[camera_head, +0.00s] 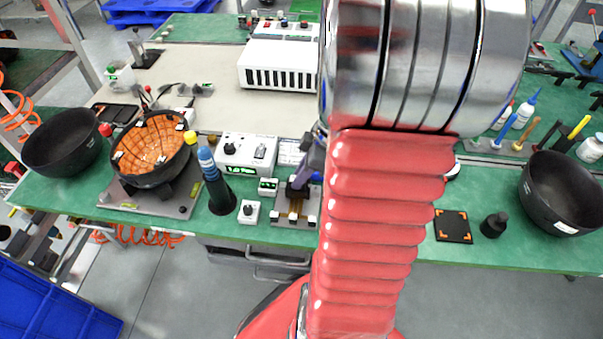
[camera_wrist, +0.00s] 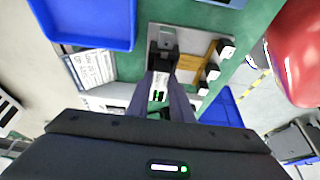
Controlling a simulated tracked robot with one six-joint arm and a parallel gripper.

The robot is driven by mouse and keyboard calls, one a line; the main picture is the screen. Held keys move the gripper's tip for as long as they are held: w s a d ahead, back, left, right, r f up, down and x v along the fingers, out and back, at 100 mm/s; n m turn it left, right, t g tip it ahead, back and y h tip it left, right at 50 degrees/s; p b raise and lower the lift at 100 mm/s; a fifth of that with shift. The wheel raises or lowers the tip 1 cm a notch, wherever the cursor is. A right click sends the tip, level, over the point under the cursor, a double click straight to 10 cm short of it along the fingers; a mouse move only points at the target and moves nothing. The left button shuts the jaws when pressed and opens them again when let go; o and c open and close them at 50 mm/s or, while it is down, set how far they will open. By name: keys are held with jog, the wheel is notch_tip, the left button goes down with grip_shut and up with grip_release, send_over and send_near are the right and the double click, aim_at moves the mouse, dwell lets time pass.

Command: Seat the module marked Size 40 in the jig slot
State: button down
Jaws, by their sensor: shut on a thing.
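My gripper (camera_wrist: 160,90) is shut on a small module (camera_wrist: 158,95) with a white label and green marks, seen between its two purple-grey fingers. The label is too small to read as Size 40. In the wrist view the fingers reach over the grey jig plate (camera_wrist: 196,39); a black block shows at the fingertips. A yellow-brown strip (camera_wrist: 190,66) and white blocks with black tops lie beside it on the plate. In the head view the jig (camera_head: 283,218) stands near the bench's front edge, with my gripper (camera_head: 300,182) just over it. Whether the module touches the slot cannot be told.
A white instrument (camera_head: 245,155) and a dark cylinder with a blue top (camera_head: 218,185) stand left of the jig. Black bowls stand at far left (camera_head: 62,142) and far right (camera_head: 560,195). A blue bin (camera_wrist: 88,22) shows in the wrist view. My arm hides the bench's middle.

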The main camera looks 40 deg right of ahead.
jog(key=shift+f, duration=0.1)
jog(key=c, duration=1.6)
grip_release()
jog(key=v, duration=1.2)
jog(key=shift+a, duration=0.1)
